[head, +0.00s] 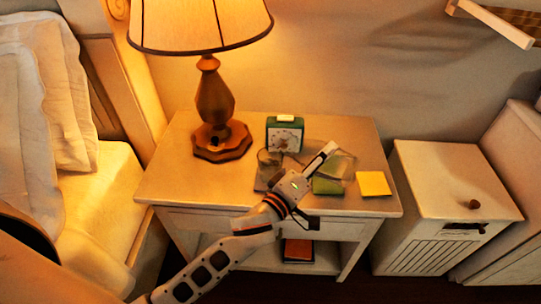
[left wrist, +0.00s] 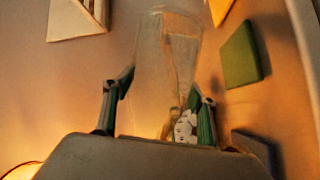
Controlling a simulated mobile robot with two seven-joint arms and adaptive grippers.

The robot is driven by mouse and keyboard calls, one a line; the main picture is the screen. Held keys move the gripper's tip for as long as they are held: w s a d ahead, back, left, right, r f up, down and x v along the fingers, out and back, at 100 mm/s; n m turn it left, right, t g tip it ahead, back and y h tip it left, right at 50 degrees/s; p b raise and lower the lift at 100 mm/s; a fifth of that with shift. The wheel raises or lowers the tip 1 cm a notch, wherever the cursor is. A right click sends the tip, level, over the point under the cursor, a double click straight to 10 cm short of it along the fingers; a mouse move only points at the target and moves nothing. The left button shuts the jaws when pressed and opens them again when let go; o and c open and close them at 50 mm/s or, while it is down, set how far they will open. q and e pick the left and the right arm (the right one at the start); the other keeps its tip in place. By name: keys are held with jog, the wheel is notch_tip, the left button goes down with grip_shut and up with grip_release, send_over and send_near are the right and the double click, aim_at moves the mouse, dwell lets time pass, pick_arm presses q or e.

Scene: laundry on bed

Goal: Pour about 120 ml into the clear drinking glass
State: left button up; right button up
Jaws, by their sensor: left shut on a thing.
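My left gripper (head: 318,160) reaches over the nightstand from the front. In the left wrist view its two green-padded fingers (left wrist: 162,103) are closed on either side of a clear glass vessel (left wrist: 165,60). The vessel also shows in the head view (head: 338,161), just past the gripper, and looks tilted there. I cannot tell whether it holds liquid. Another clear glass object (head: 268,158), likely the drinking glass, is left of the gripper in front of the clock. Its contents are too faint to tell. My right gripper is not in view.
A lit lamp (head: 214,100) stands at the back left of the nightstand (head: 175,185). A green clock (head: 285,133) stands behind the gripper. A green pad (head: 327,186) and a yellow one (head: 374,184) lie to the right. A white cabinet (head: 440,180) stands further right.

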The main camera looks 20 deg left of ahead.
pick_arm(q)
jog(key=shift+d+r, duration=0.1)
jog(key=shift+r, duration=0.05)
jog(key=shift+f+m+p, duration=0.25)
jog(key=shift+m+p, duration=0.25)
jog(key=shift+p, duration=0.05)
jog(key=shift+f, duration=0.3)
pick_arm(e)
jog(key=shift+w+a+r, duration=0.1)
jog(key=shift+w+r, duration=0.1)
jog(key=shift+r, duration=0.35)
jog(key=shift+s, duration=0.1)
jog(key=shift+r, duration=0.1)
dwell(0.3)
